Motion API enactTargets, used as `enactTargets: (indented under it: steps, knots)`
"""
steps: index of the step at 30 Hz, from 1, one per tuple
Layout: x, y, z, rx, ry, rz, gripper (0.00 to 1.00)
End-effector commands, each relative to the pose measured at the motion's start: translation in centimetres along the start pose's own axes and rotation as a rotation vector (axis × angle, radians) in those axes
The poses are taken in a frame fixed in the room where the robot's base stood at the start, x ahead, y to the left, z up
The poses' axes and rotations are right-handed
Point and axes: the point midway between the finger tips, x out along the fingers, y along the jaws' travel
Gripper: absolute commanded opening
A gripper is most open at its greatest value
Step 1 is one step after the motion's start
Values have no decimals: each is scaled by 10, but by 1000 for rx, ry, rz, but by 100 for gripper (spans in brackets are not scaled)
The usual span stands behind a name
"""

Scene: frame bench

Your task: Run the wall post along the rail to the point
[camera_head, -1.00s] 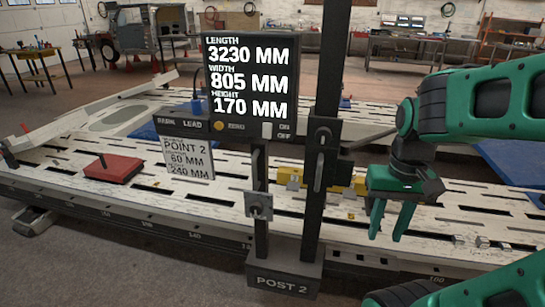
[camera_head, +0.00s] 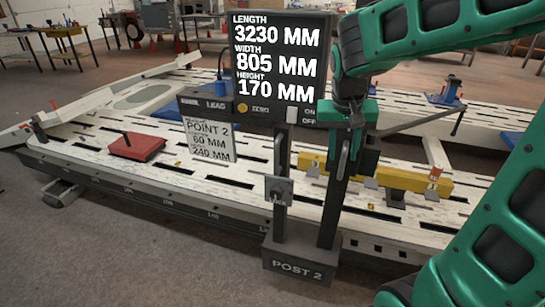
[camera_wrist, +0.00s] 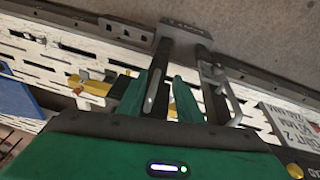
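The wall post, a dark post with a base marked POST 2 (camera_head: 300,268), stands upright at the bench's front rail (camera_head: 150,197). Its display (camera_head: 280,62) reads length 3230 mm, width 805 mm, height 170 mm. A hanging tag (camera_head: 209,140) reads POINT 2, 60 mm and 240 mm, its small print unclear. A grey handle (camera_head: 342,160) is on the right upright. My gripper (camera_head: 348,125) is at that upright, partly hidden behind my arm. In the wrist view its green fingers (camera_wrist: 162,98) stand apart, either side of the dark upright and handle; contact cannot be told.
A slotted white bench (camera_head: 75,150) runs behind the post. A red block (camera_head: 137,146) lies on it at left, and a yellow bar (camera_head: 400,178) at right. Blue fixtures (camera_head: 450,90) stand farther back. Open grey floor (camera_head: 130,260) lies in front.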

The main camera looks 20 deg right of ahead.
Motion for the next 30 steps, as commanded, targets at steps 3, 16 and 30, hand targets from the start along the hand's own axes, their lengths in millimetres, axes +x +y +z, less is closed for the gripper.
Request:
enactTargets:
  steps: [3, 16, 30]
  knots:
    - [0, -75, -30, -29, 64, -33, 32]
    - [4, -190, -50, -39, 141, -120, 32]
    - [78, -198, -60, -42, 139, -118, 32]
